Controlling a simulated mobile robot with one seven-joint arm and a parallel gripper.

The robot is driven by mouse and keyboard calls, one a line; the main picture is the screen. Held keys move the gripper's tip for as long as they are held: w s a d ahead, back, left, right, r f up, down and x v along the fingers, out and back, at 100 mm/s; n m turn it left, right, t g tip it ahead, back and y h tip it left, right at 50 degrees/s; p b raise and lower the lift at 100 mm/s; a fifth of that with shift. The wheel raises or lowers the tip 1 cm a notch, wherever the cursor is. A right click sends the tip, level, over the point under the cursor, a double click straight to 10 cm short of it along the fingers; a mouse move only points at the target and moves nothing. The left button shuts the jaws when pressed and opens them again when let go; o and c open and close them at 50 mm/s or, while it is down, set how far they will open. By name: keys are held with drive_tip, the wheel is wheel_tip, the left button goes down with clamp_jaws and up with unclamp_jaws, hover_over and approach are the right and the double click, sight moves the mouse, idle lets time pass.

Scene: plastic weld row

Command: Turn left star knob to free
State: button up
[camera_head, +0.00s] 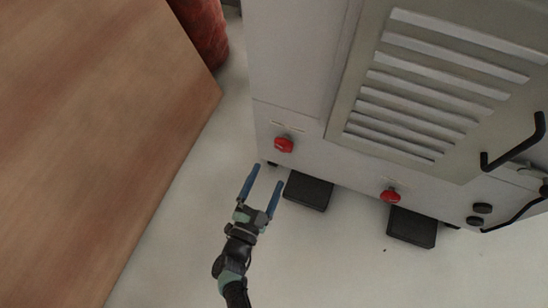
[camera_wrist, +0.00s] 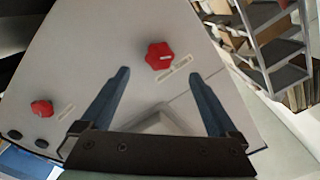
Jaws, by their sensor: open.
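The left star knob (camera_head: 283,145) is red and sits low on the front of a pale grey cabinet (camera_head: 300,112). In the wrist view the left star knob (camera_wrist: 159,56) lies ahead of the gap between my fingertips, with a pale marking strip beside it. A second red knob (camera_head: 390,196) is further right on the same panel; it also shows in the wrist view (camera_wrist: 41,107). My gripper (camera_head: 264,182) is open and empty, with its blue fingers pointing toward the left star knob and apart from it.
Black pads (camera_head: 308,191) (camera_head: 412,227) lie on the floor by the cabinet. Black handles (camera_head: 513,147) and round black knobs (camera_head: 482,208) are at the right. A wooden surface (camera_head: 90,120) and a red cylinder (camera_head: 203,32) are left. Shelving (camera_wrist: 268,45) shows at right in the wrist view.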

drive_tip(key=shift+v, duration=1.5)
